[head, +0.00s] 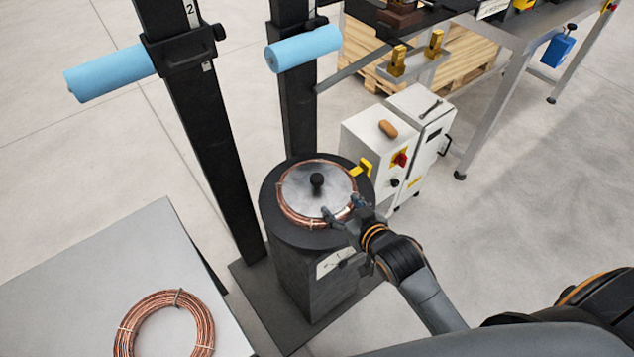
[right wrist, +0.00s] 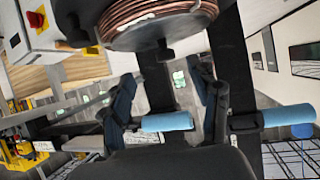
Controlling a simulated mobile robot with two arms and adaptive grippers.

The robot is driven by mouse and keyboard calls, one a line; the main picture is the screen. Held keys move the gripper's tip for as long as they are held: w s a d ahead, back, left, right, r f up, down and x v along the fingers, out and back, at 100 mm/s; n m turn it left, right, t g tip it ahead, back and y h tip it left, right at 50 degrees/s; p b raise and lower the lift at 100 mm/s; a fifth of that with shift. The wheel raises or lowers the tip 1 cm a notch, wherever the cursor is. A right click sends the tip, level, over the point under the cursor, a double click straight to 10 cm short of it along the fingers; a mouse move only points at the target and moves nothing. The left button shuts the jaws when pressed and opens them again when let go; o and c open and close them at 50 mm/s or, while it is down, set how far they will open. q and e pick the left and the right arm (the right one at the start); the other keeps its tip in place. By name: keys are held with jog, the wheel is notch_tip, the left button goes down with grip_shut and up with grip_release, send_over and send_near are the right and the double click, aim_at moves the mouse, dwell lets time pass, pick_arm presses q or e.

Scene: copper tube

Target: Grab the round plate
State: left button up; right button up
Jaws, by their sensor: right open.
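The round plate (head: 303,188) is a silver disc with a black knob (head: 317,181) at its middle. It lies flat on a copper coil (head: 290,217) on top of a black cylindrical stand (head: 296,270). My right gripper (head: 341,207) is open at the plate's near right edge, with its fingers pointing toward the knob. Whether the fingers touch the plate is unclear. In the right wrist view, the plate (right wrist: 150,33) shows at the top, beyond the open fingers (right wrist: 160,75), with nothing between them. My left gripper is not in view.
Black posts with blue rollers (head: 305,48) stand behind and left of the stand. A white control box (head: 378,150) stands close behind it to the right. A second copper coil (head: 166,325) lies on a grey table (head: 90,270) at lower left. Open floor is at the right.

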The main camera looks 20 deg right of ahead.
aim_at(320, 183)
jog(key=shift+t, duration=0.3)
jog(key=x, duration=0.2)
jog(key=r+x, duration=0.1)
jog(key=x, duration=0.4)
jog(key=shift+w+a+r+p, duration=0.2)
jog(key=shift+w+p, duration=0.15)
jog(key=shift+w, duration=0.2)
jog(key=shift+p+x, duration=0.6)
jog(key=shift+x, duration=2.6)
jog(key=shift+a, duration=0.15)
jog(key=shift+s, duration=0.1)
grip_shut()
jog(key=shift+r, duration=0.1)
